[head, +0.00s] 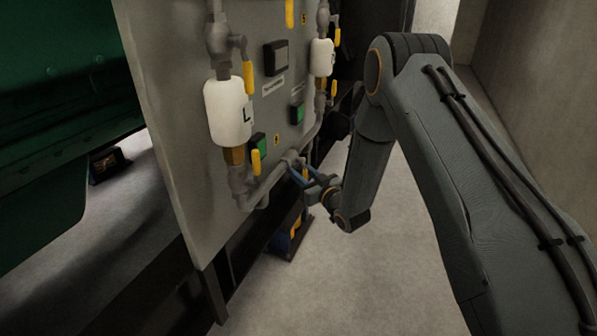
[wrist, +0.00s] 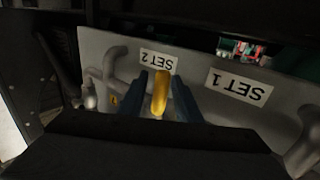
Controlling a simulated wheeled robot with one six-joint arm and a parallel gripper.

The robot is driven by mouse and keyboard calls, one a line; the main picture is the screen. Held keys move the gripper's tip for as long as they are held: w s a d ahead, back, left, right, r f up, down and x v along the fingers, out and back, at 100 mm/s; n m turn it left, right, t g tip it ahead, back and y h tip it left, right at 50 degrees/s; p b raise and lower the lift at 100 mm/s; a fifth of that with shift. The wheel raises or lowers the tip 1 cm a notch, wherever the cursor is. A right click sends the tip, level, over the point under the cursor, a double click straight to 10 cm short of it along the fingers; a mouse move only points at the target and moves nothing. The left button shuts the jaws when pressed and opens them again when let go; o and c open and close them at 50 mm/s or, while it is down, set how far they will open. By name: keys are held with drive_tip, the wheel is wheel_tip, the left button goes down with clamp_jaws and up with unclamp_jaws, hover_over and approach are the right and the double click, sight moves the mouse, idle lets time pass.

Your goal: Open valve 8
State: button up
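In the head view my gripper (head: 302,174) is at the lower right edge of the grey panel (head: 180,130), by the bottom pipe. Its blue fingers are apart. In the wrist view a yellow valve handle (wrist: 160,94) lies between the two fingers of my gripper (wrist: 165,88), pointing towards the camera. I cannot tell whether either finger touches it. A small yellow tag (wrist: 113,100) is on the panel left of the fingers; its number is unreadable. I cannot confirm which handle is valve 8.
Other yellow handles, such as one on the left pipe (head: 248,77), and two white cylinders (head: 228,112) are on the panel. Upside-down labels read SET 2 (wrist: 158,60) and SET 1 (wrist: 240,87). A green machine (head: 60,110) stands left.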

drive_tip(key=shift+w+a, duration=0.2)
drive_tip(key=shift+w, duration=0.15)
clamp_jaws()
drive_tip(key=shift+s+a, duration=0.1)
drive_tip(key=shift+a, duration=0.05)
